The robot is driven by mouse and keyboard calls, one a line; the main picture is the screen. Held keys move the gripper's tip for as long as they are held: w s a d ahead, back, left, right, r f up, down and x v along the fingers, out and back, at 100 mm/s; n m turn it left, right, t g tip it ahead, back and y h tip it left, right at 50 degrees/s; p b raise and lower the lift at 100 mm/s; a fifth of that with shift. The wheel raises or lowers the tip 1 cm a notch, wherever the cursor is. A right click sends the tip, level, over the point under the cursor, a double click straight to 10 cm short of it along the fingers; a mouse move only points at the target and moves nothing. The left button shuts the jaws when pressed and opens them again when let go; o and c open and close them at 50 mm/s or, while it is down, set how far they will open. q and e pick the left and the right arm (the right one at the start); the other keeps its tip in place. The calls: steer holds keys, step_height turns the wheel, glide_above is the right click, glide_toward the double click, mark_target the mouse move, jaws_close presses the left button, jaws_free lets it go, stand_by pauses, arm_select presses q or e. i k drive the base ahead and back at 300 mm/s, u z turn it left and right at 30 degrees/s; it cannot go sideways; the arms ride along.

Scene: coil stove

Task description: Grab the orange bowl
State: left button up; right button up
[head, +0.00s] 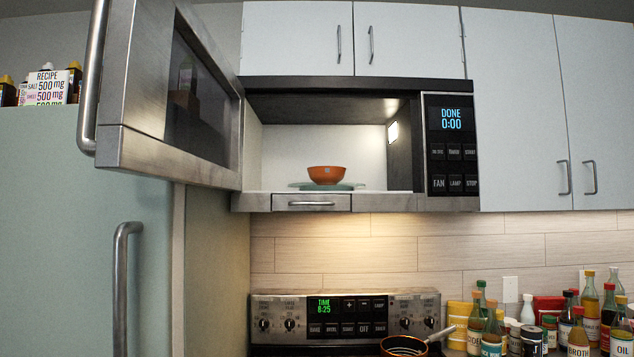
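The orange bowl (326,175) stands upright inside the open microwave (290,108), on a pale green turntable plate (355,186). Nothing blocks the view of the bowl's front. The microwave door (170,95) is swung wide open to the left, with its metal handle (93,75) at the far left edge. Neither of my grippers shows in the head view.
The microwave panel (451,145) reads DONE 0:00. A fridge (80,230) stands at left under the open door. Below are a stove (345,317), a pan (404,346) and several bottles (580,335) at right. The space before the microwave opening is clear.

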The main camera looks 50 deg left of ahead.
mark_target(318, 173)
steer(key=u, duration=0.95)
steer(key=i, duration=1)
steer(key=u, duration=1.05)
